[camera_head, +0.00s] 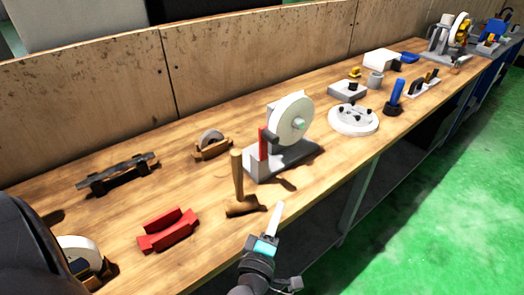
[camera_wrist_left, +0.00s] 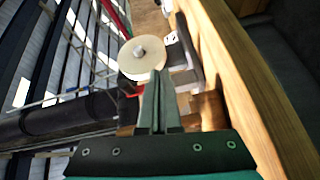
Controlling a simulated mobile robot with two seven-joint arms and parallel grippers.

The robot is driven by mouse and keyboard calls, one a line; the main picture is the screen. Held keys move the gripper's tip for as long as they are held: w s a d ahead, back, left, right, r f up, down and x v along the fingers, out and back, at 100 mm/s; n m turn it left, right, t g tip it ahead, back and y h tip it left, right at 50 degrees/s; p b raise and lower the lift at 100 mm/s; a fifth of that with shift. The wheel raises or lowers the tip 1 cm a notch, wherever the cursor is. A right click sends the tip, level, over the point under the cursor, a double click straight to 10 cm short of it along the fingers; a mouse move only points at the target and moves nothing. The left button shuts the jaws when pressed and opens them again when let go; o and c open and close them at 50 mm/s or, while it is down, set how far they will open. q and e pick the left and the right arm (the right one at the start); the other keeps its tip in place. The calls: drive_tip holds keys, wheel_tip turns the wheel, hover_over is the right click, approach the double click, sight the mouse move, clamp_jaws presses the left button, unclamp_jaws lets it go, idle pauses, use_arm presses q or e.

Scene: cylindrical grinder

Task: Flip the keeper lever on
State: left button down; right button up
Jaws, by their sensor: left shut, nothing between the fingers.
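A small grinder (camera_head: 280,160) with a grey base and a round white wheel (camera_head: 292,120) stands on the wooden bench. A red upright piece (camera_head: 263,143) on its left side may be the keeper lever; I cannot tell for sure. My left gripper (camera_head: 277,208) is shut and empty, in front of the grinder near the bench's front edge, apart from it. In the left wrist view, the shut fingers (camera_wrist_left: 156,80) point towards the wheel (camera_wrist_left: 143,58) and overlap its lower part. A red part (camera_wrist_left: 130,89) shows below the wheel there, partly hidden. My right gripper is out of view.
A wooden mallet (camera_head: 238,178) stands close left of the grinder. A red block (camera_head: 168,232) and a dark-topped rest (camera_head: 118,173) lie further left. A round white plate (camera_head: 353,119) and a blue-handled tool (camera_head: 396,93) are to the right. Bare bench (camera_head: 210,265) lies at front left.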

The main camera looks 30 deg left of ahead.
use_arm(q)
drive_tip(key=s+a+r+n+y, duration=0.1)
drive_tip(key=a+r+n+y, duration=0.3)
drive_tip(key=r+n, duration=0.2)
wheel_tip(320, 180, up, 2)
drive_tip(key=shift+a+r+y, duration=0.1)
drive_tip(key=shift+a+y, duration=0.2)
drive_tip(key=shift+a, duration=0.1)
drive_tip(key=p, duration=0.1)
approach(263, 144)
drive_tip(key=w+r, duration=0.1)
drive_tip(key=w+a+r, duration=0.1)
drive_tip(key=w+r, duration=0.2)
drive_tip(key=shift+a, duration=0.4)
drive_tip(key=shift+p, duration=0.3)
